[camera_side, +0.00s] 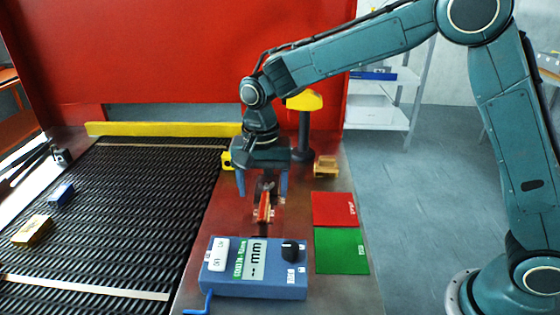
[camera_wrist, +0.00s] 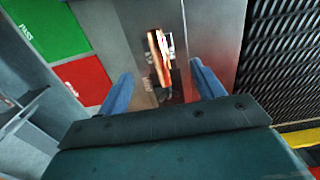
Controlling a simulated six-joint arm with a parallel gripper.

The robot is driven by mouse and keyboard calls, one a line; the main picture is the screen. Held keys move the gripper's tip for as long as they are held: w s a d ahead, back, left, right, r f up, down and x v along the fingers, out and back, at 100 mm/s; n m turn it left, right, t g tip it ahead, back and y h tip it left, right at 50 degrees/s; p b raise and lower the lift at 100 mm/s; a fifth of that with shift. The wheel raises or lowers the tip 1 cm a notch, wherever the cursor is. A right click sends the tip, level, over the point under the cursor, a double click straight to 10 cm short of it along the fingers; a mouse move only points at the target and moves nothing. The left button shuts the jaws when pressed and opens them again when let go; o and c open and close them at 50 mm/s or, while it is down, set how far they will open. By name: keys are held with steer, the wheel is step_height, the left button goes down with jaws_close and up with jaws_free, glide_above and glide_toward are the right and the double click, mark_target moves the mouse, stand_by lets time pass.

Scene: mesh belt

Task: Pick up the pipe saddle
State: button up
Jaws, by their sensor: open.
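A narrow orange-red piece with pale metal parts (camera_side: 264,207), which I take to be the pipe saddle, is at the far side of the blue measuring box. It also shows in the wrist view (camera_wrist: 158,55), upper middle, long and slightly tilted. My gripper (camera_side: 262,194) is open and points down over it, with one blue finger to each side. In the wrist view my gripper (camera_wrist: 162,84) has an empty gap between its fingers, roughly in line with the piece. Whether the fingertips reach its height, I cannot tell.
The blue measuring box (camera_side: 255,289) with a knob stands just in front. Red (camera_side: 334,209) and green (camera_side: 341,250) pads lie right. A small yellow-brown part (camera_side: 325,166) and a dark post (camera_side: 304,135) stand behind. The black mesh belt (camera_side: 110,220) carries gold (camera_side: 32,231) and blue (camera_side: 61,193) blocks.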

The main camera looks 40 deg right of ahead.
mark_target(264, 205)
steer(key=shift+f, duration=2.55)
steer(key=shift+f, duration=0.15)
steer(key=c, duration=1.3)
step_height(264, 205, up, 20)
steer(key=shift+r, duration=0.2)
